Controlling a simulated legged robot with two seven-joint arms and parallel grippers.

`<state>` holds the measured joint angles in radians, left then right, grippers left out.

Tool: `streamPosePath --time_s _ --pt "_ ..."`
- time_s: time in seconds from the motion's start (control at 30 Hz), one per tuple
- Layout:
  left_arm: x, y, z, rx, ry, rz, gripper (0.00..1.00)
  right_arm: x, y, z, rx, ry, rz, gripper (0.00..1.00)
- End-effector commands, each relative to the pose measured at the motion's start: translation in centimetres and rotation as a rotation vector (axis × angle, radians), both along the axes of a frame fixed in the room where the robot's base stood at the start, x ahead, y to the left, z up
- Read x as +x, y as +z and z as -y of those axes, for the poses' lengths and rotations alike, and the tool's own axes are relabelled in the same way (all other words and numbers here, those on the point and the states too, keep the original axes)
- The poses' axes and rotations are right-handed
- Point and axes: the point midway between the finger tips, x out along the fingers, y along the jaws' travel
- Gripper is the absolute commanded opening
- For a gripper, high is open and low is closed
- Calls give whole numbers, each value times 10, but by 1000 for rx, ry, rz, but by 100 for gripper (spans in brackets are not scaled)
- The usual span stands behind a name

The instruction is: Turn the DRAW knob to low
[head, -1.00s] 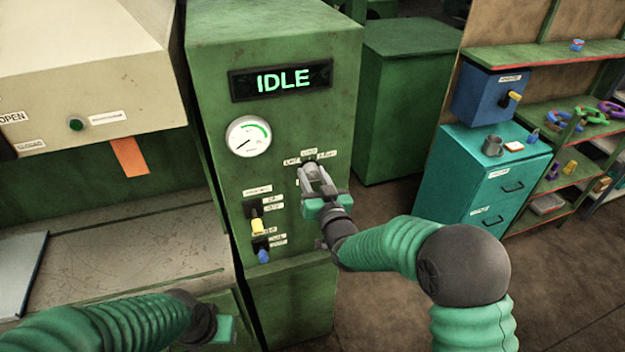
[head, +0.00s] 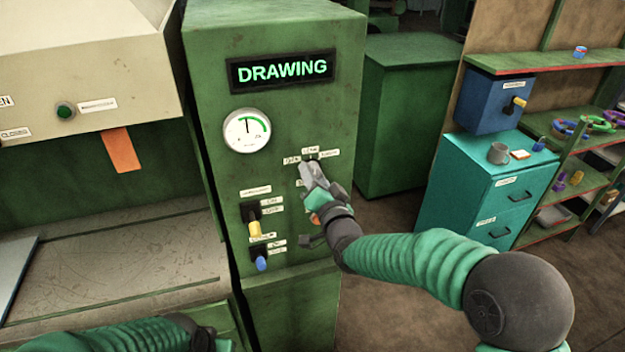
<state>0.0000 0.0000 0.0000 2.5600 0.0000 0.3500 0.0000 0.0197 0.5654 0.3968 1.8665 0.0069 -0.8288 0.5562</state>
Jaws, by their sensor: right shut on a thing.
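The green control cabinet (head: 345,70) stands in the middle of the head view. Its display (head: 282,70) reads DRAWING, and the needle of the round gauge (head: 247,130) points about straight up. My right gripper (head: 306,170) is at the cabinet front, shut on the DRAW knob, which it mostly hides. Small labels (head: 310,150) sit around the knob, too small to read surely. My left gripper (head: 215,340) is at the bottom edge, mostly cut off, and its jaws cannot be made out.
A yellow-handled switch (head: 254,227) and a blue-tipped switch (head: 261,262) sit on the cabinet to the left below my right gripper. A beige hood (head: 90,50) and worktop are at left. A teal drawer cabinet (head: 470,190) and shelves stand at right, with open floor before them.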

Motion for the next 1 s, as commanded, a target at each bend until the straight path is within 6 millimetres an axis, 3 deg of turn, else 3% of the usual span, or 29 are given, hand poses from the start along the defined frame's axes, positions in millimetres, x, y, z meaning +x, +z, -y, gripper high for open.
streamPosePath --time_s 0.47,0.5,0.63,1.0 --pt "0 -2 0 0 0 0 36 0 -2 1 14 -2 -11 0" --pt "0 -2 0 0 0 0 36 0 -2 1 14 -2 -11 42" --pt "0 -2 0 0 0 0 36 0 -2 1 15 -2 -9 58" --pt "0 -4 0 0 0 0 36 -4 -2 2 14 -1 -7 59"
